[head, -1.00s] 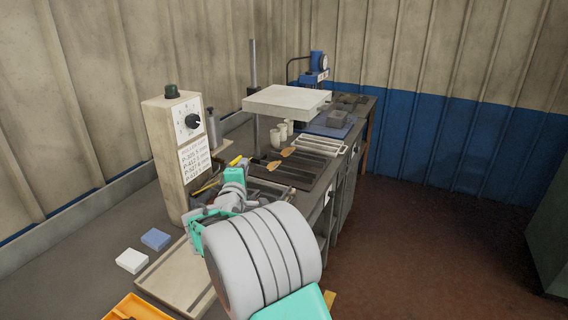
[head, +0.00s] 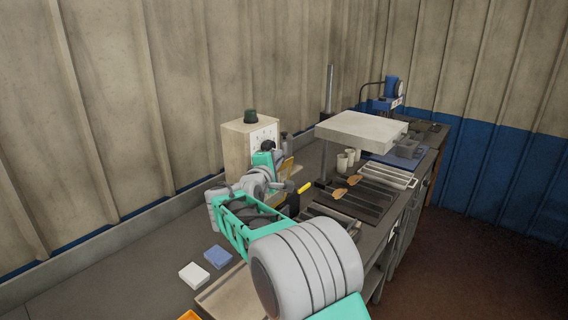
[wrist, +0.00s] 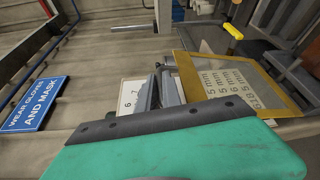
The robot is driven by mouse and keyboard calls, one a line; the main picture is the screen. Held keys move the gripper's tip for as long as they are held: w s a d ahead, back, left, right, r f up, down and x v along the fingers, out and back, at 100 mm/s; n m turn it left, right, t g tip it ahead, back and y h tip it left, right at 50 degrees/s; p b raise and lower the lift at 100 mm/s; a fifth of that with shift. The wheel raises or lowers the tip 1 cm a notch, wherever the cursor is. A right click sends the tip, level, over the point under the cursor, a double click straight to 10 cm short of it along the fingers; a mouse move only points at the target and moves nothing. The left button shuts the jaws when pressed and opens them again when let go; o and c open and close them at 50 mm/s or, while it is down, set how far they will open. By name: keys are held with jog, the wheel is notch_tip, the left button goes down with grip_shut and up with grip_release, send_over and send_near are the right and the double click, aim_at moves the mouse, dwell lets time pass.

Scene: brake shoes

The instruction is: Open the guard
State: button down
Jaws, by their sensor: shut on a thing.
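The guard looks like a clear pane in a yellow frame (wrist: 250,118). In the wrist view it lies right of my fingers, with the "mm" label showing through it. In the head view a bit of its frame (head: 287,168) shows beside the control box. My gripper (wrist: 168,88) is shut at the frame's left edge, by a dark bar; the exact contact is partly hidden. In the head view my arm's wrist hides the fingers. A yellow-handled lever (head: 305,187) sticks out low, right of the guard; it also shows in the wrist view (wrist: 233,31).
The control box (head: 237,150) with a dial stands behind my wrist. A pale raised plate (head: 360,130), cups and a rack of dark bars are to the right. White (head: 193,274) and blue (head: 217,256) blocks lie front left. The left bench is mostly clear.

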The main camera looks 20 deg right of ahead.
jog(key=shift+w+a+f, duration=0.1)
jog(key=shift+w+a, duration=0.1)
jog(key=shift+w, duration=0.15)
jog(key=c, duration=1.5)
grip_release()
jog(key=shift+c, duration=0.2)
jog(key=b+v, duration=0.2)
jog(key=v, duration=0.5)
jog(key=shift+s+a+b, duration=0.25)
jog(key=shift+s+b, duration=0.05)
jog(key=shift+s, duration=0.05)
